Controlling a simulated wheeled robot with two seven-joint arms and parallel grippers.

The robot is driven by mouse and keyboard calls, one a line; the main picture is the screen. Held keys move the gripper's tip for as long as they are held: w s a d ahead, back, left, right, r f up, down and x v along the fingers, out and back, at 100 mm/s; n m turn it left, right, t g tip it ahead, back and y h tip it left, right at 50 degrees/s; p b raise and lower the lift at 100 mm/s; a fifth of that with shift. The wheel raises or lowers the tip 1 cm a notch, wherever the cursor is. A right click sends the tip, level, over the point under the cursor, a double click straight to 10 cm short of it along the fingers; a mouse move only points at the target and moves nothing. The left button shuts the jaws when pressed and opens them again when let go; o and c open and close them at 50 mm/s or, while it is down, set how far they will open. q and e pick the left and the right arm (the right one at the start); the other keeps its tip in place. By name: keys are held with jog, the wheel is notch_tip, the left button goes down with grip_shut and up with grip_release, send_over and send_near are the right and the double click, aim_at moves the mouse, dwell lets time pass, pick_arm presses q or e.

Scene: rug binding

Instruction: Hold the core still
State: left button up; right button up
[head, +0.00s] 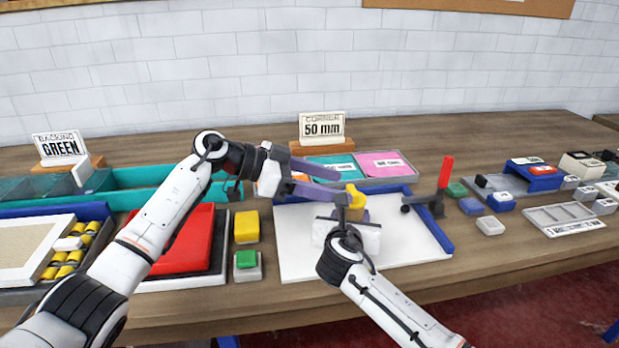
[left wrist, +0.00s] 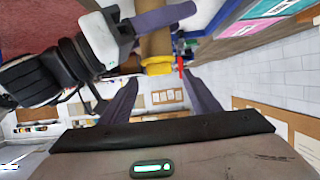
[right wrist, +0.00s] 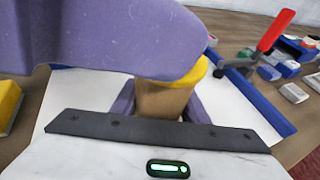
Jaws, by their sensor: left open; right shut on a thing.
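The core is a brown tube with a yellow top end (head: 355,197). It stands about upright over the white board (head: 300,255). My right gripper (right wrist: 160,104) is shut on the brown part of the core (right wrist: 158,98), from the near side. My left gripper (head: 344,186) comes in from the left and is open, its purple fingers spread near the core's top. In the left wrist view the yellow end (left wrist: 158,66) lies just beyond the left fingertips (left wrist: 163,85). A left finger hides part of the core's top in the right wrist view.
A blue rail (head: 432,225) edges the board on the right, with a red-handled clamp (head: 446,172) beside it. Yellow (head: 246,227) and green (head: 246,259) blocks and a red tray (head: 188,240) lie left. Teal and pink pads (head: 385,164) lie behind.

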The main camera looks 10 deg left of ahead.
aim_at(351, 190)
pick_arm(q)
jog(key=shift+x, duration=2.5)
jog(key=shift+f, duration=0.15)
jog(key=c, duration=1.2)
jog(key=shift+r, duration=4.45)
